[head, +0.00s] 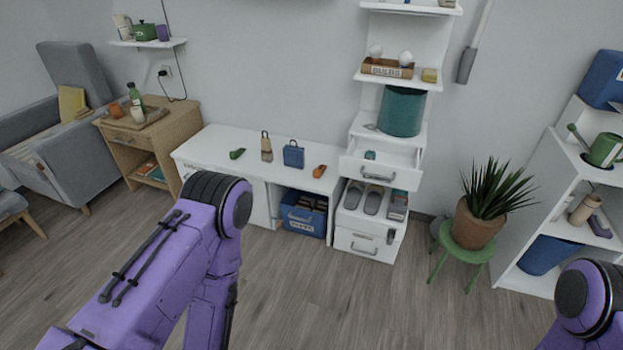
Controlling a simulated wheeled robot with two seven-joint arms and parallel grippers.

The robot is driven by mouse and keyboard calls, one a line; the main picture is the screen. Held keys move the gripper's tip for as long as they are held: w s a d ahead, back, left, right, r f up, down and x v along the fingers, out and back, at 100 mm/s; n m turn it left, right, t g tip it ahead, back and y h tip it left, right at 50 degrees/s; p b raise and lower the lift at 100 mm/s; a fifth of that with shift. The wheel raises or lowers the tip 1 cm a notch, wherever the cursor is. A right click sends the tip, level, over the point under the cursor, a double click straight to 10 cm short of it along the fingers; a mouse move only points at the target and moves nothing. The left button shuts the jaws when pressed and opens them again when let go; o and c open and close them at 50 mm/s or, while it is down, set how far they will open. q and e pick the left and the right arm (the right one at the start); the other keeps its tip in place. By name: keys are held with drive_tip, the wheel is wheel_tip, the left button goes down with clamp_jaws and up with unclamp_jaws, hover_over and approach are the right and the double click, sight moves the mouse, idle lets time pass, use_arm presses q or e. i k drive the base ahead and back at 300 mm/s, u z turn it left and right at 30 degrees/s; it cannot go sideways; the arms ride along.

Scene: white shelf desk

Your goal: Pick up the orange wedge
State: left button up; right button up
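A small orange wedge (319,171) lies on top of the white desk (216,152), near its right end. A blue bag-shaped item (293,154) stands just left of it, apart from it. Nothing covers the wedge. My purple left arm comes in at the lower left and my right arm shows at the lower right corner. Neither gripper is in the picture, and no part of my arms shown is touching the wedge.
A green wedge-like item (237,153) and a tan bag-shaped item (266,147) stand further left on the desk. A blue bin (304,212) sits below. Right of the desk is a drawer unit with an open drawer (379,172). A potted plant (480,215) stands right. The floor ahead is clear.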

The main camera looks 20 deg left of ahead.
sight(318, 173)
drive_tip(key=u, duration=0.6)
drive_tip(key=i, duration=0.8)
drive_tip(key=u, duration=0.8)
drive_tip(key=i, duration=1.15)
drive_tip(key=z, duration=0.75)
drive_tip(key=i, duration=0.75)
drive_tip(key=z, duration=0.95)
drive_tip(key=i, duration=0.25)
drive_tip(key=z, duration=0.25)
